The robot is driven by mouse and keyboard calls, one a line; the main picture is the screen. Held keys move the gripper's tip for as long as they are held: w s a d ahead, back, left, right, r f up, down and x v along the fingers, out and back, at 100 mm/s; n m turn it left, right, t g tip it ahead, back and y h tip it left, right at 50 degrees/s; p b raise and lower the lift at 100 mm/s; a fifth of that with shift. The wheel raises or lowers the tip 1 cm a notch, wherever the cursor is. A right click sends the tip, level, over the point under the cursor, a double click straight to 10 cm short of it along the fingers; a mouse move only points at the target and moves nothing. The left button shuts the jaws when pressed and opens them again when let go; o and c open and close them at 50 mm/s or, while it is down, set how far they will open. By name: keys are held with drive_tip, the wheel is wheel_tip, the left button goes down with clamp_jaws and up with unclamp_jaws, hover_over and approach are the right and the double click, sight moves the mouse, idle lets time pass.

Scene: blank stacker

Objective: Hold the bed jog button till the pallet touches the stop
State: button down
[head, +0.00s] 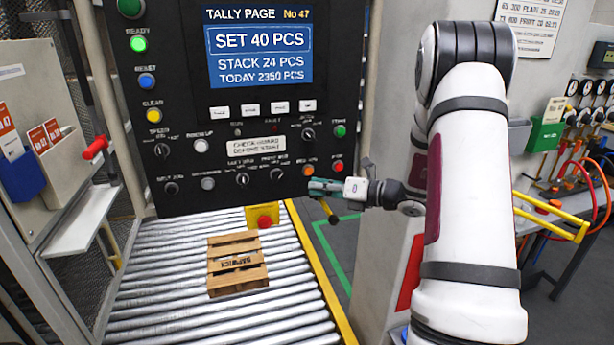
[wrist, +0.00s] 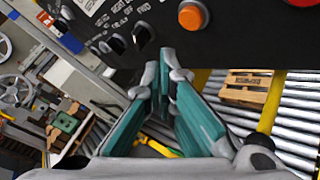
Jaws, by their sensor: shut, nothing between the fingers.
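The orange button (head: 308,170) is at the lower right of the black control panel; its label is too small to read for certain. It also shows in the wrist view (wrist: 193,15). My gripper (head: 316,187) is shut and empty, just below and right of the orange button. In the wrist view its teal fingers (wrist: 166,62) meet below the button, with a gap in the picture; contact cannot be seen. The wooden pallet (head: 238,281) lies flat on the roller bed (head: 165,310), and shows in the wrist view (wrist: 245,96). I cannot identify its stop for certain.
A yellow box with a red button (head: 264,217) stands beyond the pallet, apart from it in the picture. A red button (head: 337,166) and black selector knobs (head: 276,174) sit near the orange button. A yellow rail (head: 322,275) edges the rollers.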

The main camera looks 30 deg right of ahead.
sight(309, 171)
drive_tip(key=shift+w+d+b, duration=0.2)
drive_tip(key=shift+w, duration=0.4)
drive_tip(key=shift+w+d+b, duration=0.15)
drive_tip(key=shift+w+b, duration=0.05)
drive_tip(key=shift+w, duration=0.4)
drive_tip(key=shift+w, duration=0.1)
idle(0.5)
drive_tip(key=shift+w+d, duration=0.15)
drive_tip(key=shift+w, duration=0.15)
drive_tip(key=shift+w+d+b, duration=0.1)
drive_tip(key=shift+w+b, duration=0.2)
drive_tip(key=shift+w, duration=0.1)
idle(0.7)
drive_tip(key=shift+s, duration=0.1)
idle(4.0)
drive_tip(key=shift+s+a+p, duration=0.25)
drive_tip(key=shift+s+p, duration=0.15)
drive_tip(key=shift+s, duration=0.35)
